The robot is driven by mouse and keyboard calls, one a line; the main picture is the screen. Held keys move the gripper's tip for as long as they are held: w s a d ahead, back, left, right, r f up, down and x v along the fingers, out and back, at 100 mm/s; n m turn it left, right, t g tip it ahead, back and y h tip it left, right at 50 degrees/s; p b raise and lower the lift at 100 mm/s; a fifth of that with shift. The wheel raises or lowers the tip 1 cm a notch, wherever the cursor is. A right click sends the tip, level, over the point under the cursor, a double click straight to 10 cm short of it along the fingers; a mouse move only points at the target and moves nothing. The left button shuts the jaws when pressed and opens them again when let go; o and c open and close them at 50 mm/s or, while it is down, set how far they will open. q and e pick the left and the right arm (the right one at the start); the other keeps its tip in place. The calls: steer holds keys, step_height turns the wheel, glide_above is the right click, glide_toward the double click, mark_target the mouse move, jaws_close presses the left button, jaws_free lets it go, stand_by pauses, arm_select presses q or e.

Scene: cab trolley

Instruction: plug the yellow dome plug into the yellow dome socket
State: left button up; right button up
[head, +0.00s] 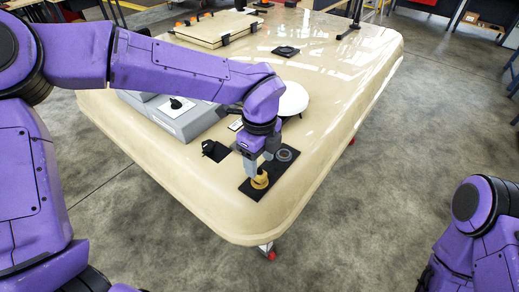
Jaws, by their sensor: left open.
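A small yellow dome-shaped piece (260,181) is on a black plate (250,191) near the front corner of the cream trolley top. I cannot tell whether it is the plug, the socket or both together. My left gripper (260,170) points down right above the yellow piece, with its grey fingers open and close to it. The gripper partly hides the yellow piece and the plate. A grey round socket (284,155) shows on the same plate, behind and to the right. My right arm is at the lower right, and its gripper is out of view.
The cream trolley top (340,85) has free room at the right. A grey box with a black knob (176,104), a white round disc (292,99) and a small black item (215,151) stand near my left arm. A cream case (215,30) lies at the back.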

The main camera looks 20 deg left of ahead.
arm_select(q)
step_height(320, 180, up, 6)
steer(key=shift+b, duration=0.4)
steer(key=shift+o, duration=0.3)
steer(key=shift+r, duration=0.1)
steer(key=o, duration=0.7)
step_height(320, 180, up, 9)
steer(key=p, duration=0.6)
